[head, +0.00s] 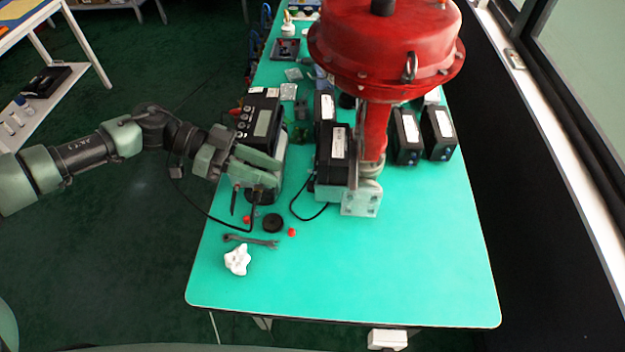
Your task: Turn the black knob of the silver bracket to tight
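The silver bracket (361,200) stands on the green table at the foot of the red actuator, right of the black box with a white label. I cannot make out a black knob on the bracket. A round black disc-shaped part (273,223) lies flat on the table left of the bracket; I cannot tell whether it is a knob. My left gripper (278,175) reaches in from the left, in front of the black device with a display, left of the bracket and apart from it. Its two fingers look spread, with nothing visible between them. My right gripper is out of view.
The large red actuator (385,45) overhangs the bracket. The black device with a display (262,122) stands behind my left gripper. A wrench (250,240), a white crumpled cloth (237,260) and small red caps lie at front left. The front right of the green table (430,260) is clear.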

